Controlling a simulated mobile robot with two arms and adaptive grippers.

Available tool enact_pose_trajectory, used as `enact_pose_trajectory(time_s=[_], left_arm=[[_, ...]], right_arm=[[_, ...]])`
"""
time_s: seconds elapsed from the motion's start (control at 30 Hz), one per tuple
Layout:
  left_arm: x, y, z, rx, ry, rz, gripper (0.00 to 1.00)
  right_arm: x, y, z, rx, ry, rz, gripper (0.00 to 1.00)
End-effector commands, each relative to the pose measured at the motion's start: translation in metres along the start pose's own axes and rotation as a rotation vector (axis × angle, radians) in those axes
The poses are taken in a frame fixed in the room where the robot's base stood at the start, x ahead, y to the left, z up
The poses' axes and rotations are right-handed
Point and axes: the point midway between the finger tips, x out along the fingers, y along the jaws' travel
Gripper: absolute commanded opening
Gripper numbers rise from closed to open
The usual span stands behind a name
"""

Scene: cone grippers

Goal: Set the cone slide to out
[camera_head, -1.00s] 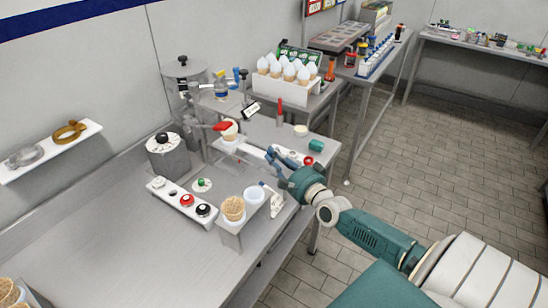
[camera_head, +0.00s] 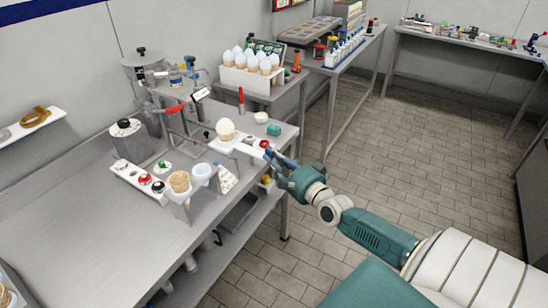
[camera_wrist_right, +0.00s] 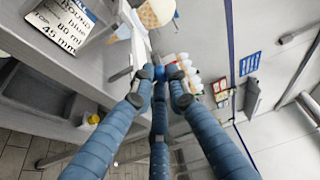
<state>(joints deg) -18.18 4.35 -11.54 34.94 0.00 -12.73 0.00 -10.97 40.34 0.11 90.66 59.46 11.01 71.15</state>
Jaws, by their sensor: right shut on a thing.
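The white cone slide (camera_head: 246,146) lies on the bench and reaches toward the bench's right edge. A cone (camera_head: 225,138) topped with a pale scoop stands upright at its left end. A red round part (camera_head: 265,143) shows by its right end. My right gripper (camera_head: 270,154) is shut on the slide's right end. In the right wrist view, the blue fingers (camera_wrist_right: 158,76) close together on a small part that they mostly hide, and the cone (camera_wrist_right: 157,12) shows just beyond. The dispenser's red handle (camera_head: 171,109) is left of the cone, apart from it. My left gripper is not in view.
A holder with an empty cone (camera_head: 179,181) and a white cup stands in front. A panel with coloured knobs (camera_head: 145,179) is left of it. A white bowl (camera_head: 261,117) and a teal block (camera_head: 274,130) lie behind the slide. Floor at right is clear.

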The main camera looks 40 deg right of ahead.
Motion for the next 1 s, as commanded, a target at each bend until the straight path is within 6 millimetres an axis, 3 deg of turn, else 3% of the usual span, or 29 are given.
enact_pose_trajectory(time_s=[0.17,0.2,0.27,0.43,0.5,0.57,0.77,1.0], left_arm=[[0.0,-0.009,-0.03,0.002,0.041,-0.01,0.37],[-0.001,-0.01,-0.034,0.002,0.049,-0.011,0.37],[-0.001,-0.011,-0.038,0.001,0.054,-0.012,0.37],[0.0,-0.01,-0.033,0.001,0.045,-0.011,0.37],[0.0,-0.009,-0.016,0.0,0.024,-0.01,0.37],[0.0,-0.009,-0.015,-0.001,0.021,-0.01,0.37],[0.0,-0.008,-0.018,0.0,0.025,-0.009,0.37],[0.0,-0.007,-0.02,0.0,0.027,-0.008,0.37]], right_arm=[[0.0,-0.001,-0.002,-0.001,0.003,-0.002,0.0],[0.0,-0.001,-0.002,-0.001,0.003,-0.002,0.18],[0.0,-0.001,-0.002,-0.001,0.003,-0.002,0.21],[0.0,0.0,-0.001,-0.001,0.002,-0.001,0.21],[-0.001,0.0,-0.001,0.0,0.002,0.0,0.21],[-0.003,0.0,-0.001,0.0,0.001,0.0,0.21],[-0.026,0.002,-0.001,0.0,0.001,0.004,0.21],[-0.075,0.002,-0.001,-0.001,0.002,0.004,0.21]])
